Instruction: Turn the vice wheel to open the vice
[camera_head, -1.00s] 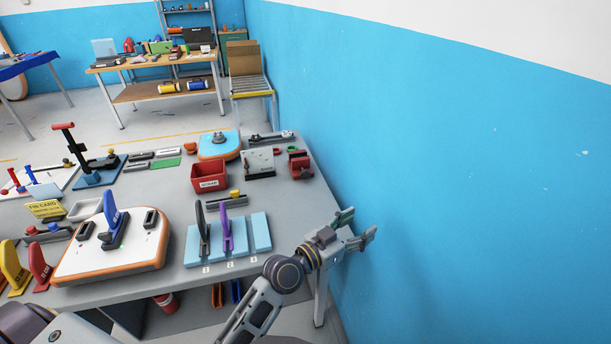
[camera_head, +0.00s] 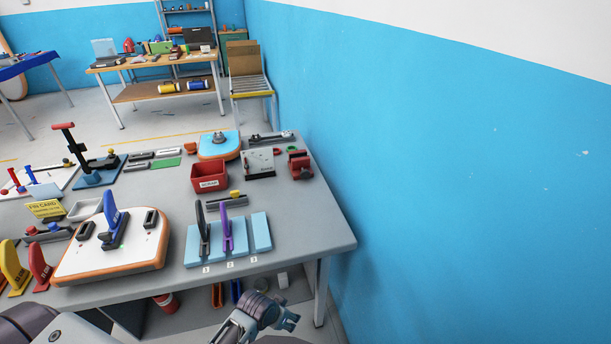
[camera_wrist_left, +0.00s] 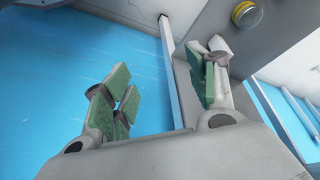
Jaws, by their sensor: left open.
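A small red vice (camera_head: 300,166) stands near the far right edge of the grey workbench (camera_head: 305,225) in the head view. Its wheel is too small to make out clearly. My left gripper (camera_head: 289,321) is low at the bottom of the head view, in front of the bench's near edge and well away from the vice. In the left wrist view the left gripper (camera_wrist_left: 165,105) has its green-padded fingers apart, with nothing between them. The vice is not in that wrist view. My right gripper is not in view.
A red bin (camera_head: 209,178) and a white block with a panel (camera_head: 259,163) stand left of the vice. A light-blue slotted stand (camera_head: 261,232) holds upright fins near the front edge. A blue wall (camera_head: 440,190) runs close along the right. The bench's front right corner is bare.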

